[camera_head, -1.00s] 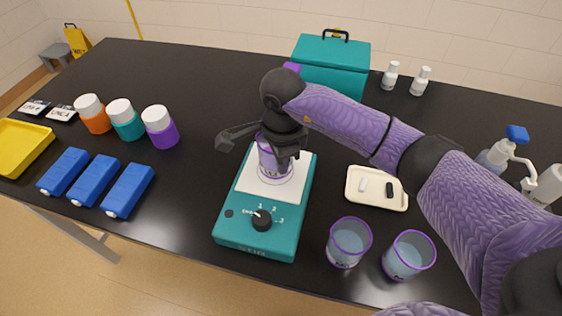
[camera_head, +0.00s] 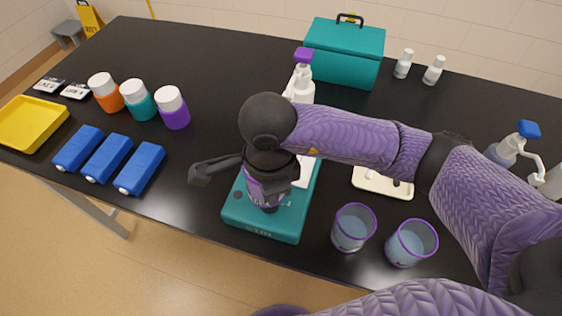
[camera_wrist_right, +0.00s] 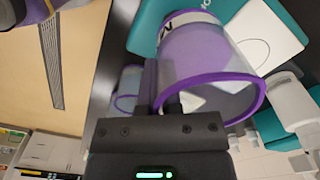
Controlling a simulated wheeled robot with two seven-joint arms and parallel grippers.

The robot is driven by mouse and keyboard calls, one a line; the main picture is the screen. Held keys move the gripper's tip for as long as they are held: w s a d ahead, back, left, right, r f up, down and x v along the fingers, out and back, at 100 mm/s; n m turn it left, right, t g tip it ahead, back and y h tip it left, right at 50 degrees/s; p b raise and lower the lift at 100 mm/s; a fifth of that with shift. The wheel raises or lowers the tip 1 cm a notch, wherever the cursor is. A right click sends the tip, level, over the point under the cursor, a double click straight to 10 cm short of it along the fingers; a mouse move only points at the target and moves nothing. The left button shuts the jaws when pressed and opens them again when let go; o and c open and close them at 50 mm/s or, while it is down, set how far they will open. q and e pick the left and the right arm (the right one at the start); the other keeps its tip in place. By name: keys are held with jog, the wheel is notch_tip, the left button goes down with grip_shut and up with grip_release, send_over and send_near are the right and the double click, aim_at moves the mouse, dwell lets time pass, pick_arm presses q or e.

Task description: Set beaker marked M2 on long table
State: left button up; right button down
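My right gripper (camera_head: 262,170) is shut on the wall of a clear beaker with a purple rim (camera_head: 268,193). The beaker is over the front part of the teal stirrer (camera_head: 238,214) and hides much of its dial area. In the right wrist view the beaker (camera_wrist_right: 200,60) is tilted, its mouth toward the camera. A white label shows part of an M; the rest is not readable. The long table (camera_head: 215,75) is black. My left gripper is not in view.
Two purple-rimmed beakers with bluish liquid (camera_head: 353,228) (camera_head: 411,243) stand right of the stirrer near the front edge. A cream tray (camera_head: 378,185) lies behind them. Blue blocks (camera_head: 108,157), capped jars (camera_head: 138,99) and a yellow tray (camera_head: 30,122) are at left. The table's left middle is clear.

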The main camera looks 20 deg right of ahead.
jog(key=s+a, duration=0.3)
jog(key=s, duration=0.2)
jog(key=shift+a, duration=0.2)
